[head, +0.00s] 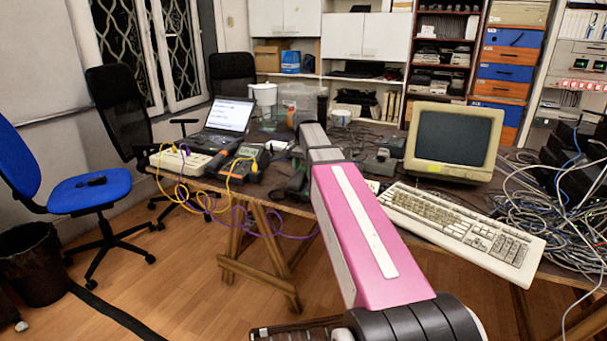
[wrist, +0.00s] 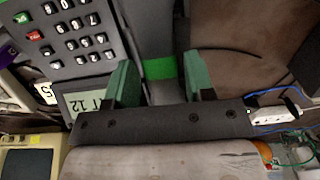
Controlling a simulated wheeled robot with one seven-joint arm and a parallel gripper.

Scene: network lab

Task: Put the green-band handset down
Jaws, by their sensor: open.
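The green-band handset, a dark grey bar with a bright green band (wrist: 160,69), shows in the wrist view between the two green fingers of my gripper (wrist: 160,84). The fingers are apart, one on each side of the handset. The handset lies alongside a dark grey desk phone (wrist: 62,62) with a keypad and a small display. I cannot tell whether it rests fully on the phone. In the head view my pink arm reaches over the table, and my gripper and the handset are not clearly visible behind it.
The wooden table holds a beige monitor (head: 452,141), a keyboard (head: 461,228), a laptop (head: 226,117) and a yellow-cabled handheld device (head: 245,164). Tangled cables (head: 540,205) crowd the right side. A white plug (wrist: 272,115) lies right of my gripper.

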